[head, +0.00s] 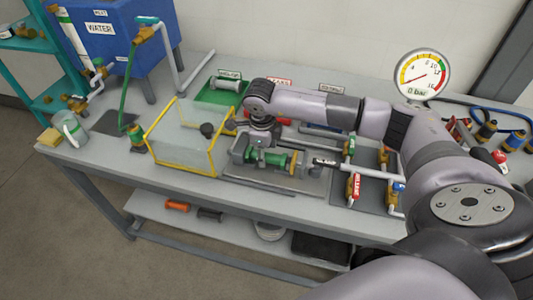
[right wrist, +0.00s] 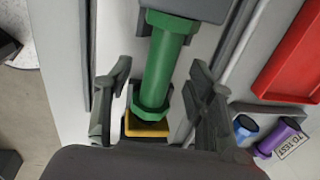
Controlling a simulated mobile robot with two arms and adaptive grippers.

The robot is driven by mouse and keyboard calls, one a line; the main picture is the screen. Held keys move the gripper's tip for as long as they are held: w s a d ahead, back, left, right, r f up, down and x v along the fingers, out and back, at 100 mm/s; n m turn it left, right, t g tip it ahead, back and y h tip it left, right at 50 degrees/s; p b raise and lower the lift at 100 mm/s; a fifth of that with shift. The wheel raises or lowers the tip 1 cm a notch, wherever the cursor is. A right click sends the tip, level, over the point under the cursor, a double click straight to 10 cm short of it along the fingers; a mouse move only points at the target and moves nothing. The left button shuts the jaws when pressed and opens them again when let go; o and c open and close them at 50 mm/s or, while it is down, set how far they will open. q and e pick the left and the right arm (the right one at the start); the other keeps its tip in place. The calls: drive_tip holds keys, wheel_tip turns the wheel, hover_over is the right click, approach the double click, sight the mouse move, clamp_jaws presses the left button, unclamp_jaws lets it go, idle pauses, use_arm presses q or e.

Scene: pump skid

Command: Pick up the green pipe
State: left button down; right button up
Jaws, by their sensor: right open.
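The green pipe (head: 272,158) lies in a grey fixture on the table, with a grey block at its left end and a brass-coloured part at its right end. In the right wrist view the pipe (right wrist: 163,65) runs lengthwise from a grey block down to a yellow part, with a hexagonal collar near each end. My right gripper (right wrist: 158,95) is open, with one finger on each side of the pipe and gaps between. In the head view my right wrist hangs just above the pipe, and its fingers are hard to make out. My left gripper is not in view.
A clear box with yellow edges (head: 183,163) stands left of the fixture. A green tray (head: 209,96) is behind it. A red tray (right wrist: 293,60) shows in the right wrist view. Pipework with valves (head: 352,188) and a pressure gauge (head: 422,75) are to the right.

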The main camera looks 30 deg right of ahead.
drive_tip(key=shift+w+f, duration=0.15)
drive_tip(key=shift+f, duration=0.9)
drive_tip(key=shift+d, duration=0.1)
clamp_jaws()
drive_tip(key=shift+r, duration=0.1)
